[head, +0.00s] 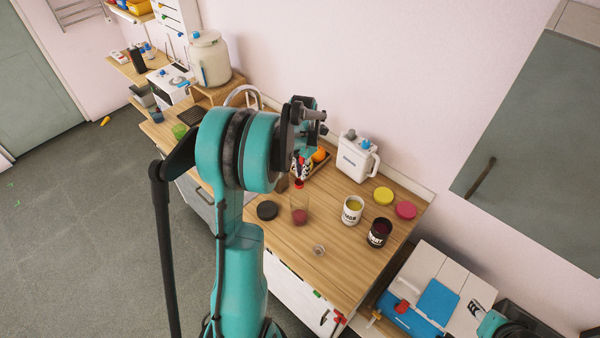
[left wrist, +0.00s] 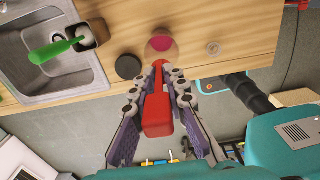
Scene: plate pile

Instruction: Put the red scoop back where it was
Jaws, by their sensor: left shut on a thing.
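My left gripper (left wrist: 156,90) is shut on the red scoop (left wrist: 158,112), its fingers on both sides of the handle. In the head view the left gripper (head: 303,135) is over the counter, partly hidden by my own arm, and a small red part of the scoop (head: 299,183) shows below it. The scoop's far end is at the mouth of a clear jar (head: 299,216) with dark red contents; I cannot tell how far inside it is. The jar also shows in the left wrist view (left wrist: 162,46). My right gripper is not in view.
A white can (head: 352,211) and a black can (head: 379,233) stand right of the jar. Black (head: 267,210), yellow (head: 383,195) and pink (head: 405,210) lids lie around. A white jug (head: 356,157) stands behind. A sink (left wrist: 52,52) holds a green-handled tool (left wrist: 54,50).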

